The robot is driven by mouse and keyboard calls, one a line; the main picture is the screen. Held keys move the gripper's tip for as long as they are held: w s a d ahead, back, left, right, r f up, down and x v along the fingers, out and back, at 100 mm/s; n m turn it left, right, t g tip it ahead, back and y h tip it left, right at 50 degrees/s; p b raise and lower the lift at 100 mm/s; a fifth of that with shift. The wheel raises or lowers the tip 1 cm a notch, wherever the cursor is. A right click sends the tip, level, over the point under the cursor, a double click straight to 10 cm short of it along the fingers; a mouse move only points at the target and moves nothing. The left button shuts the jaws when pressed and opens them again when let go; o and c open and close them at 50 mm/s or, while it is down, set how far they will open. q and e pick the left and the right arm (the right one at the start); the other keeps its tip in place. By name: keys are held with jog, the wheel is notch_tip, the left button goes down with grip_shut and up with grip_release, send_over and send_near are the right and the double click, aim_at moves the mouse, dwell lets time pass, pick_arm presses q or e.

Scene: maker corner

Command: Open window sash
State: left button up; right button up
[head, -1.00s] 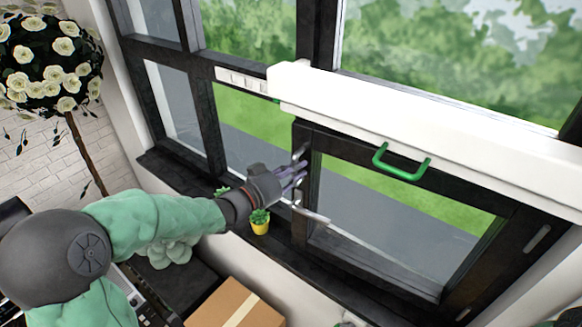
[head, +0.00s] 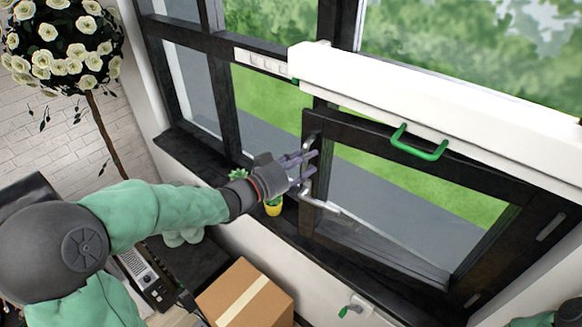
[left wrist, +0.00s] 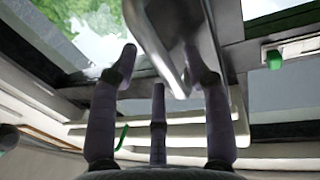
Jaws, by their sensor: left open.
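The window sash (head: 323,222) is a black-framed pane below a white box, standing slightly ajar in its frame. A silver handle (head: 307,188) sits on its left stile, with a metal bar low on the sash. My left gripper (head: 311,167) is open at this handle, its purple-grey fingers reaching across it. In the left wrist view the handle (left wrist: 172,30) passes between the spread fingers; I cannot tell whether they touch it. My right gripper is not in view; only a bit of green sleeve shows at the bottom right.
A yellow pot (head: 273,207) stands on the dark sill just below my left gripper. A cardboard box (head: 245,290) and a green-handled tap (head: 350,308) are below the sill.

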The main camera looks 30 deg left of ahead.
pick_arm(q)
jog(key=v, duration=1.2)
jog(key=shift+s+d+r, duration=0.1)
jog(key=shift+s, duration=0.05)
